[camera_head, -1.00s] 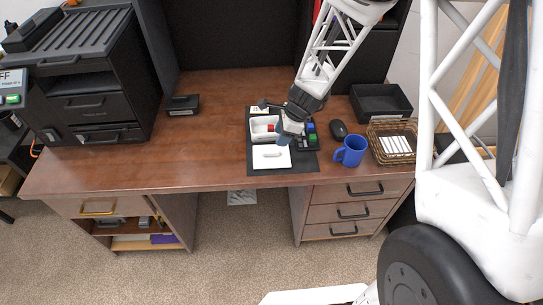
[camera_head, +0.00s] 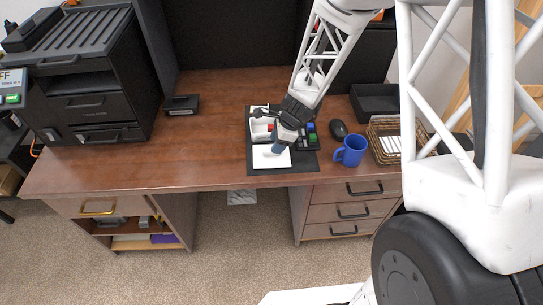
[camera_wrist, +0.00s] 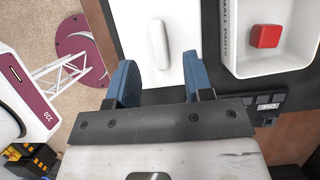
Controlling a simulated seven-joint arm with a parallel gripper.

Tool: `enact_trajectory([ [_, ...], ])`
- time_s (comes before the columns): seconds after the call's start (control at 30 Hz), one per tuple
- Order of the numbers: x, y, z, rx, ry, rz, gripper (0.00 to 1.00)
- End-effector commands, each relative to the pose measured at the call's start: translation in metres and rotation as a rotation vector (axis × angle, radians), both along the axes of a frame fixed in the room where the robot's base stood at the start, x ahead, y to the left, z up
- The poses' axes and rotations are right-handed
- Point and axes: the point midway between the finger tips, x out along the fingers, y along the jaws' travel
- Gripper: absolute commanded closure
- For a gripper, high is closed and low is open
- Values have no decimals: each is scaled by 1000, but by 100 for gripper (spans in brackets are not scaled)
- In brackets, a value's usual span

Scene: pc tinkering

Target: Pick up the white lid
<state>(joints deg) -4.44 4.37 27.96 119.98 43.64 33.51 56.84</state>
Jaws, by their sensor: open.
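The white lid (camera_wrist: 142,20) is a flat white panel with a raised, rounded bar handle (camera_wrist: 158,44) in the middle, at the top of the wrist view. In the head view the lid (camera_head: 264,160) lies on the dark mat, partly hidden by my gripper (camera_head: 277,149). In the wrist view my gripper (camera_wrist: 158,78) is open and empty, with one blue finger on each side of the handle's line. The handle shows just beyond the fingertips. I cannot tell whether the fingers touch the lid.
A white open box (camera_wrist: 240,66) with a red block (camera_wrist: 265,37) stands beside the lid. The dark mat (camera_head: 290,167) also bears colored blocks (camera_head: 311,138). A black mouse (camera_head: 338,129), blue mug (camera_head: 350,151) and wicker basket (camera_head: 384,157) are at right. The desk's left middle is clear.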

Motion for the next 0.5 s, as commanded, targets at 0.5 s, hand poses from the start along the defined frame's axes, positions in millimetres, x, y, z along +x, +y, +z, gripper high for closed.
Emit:
enact_trajectory([
  [0.5, 0, 16, -37, 0, 0, -1, 53],
])
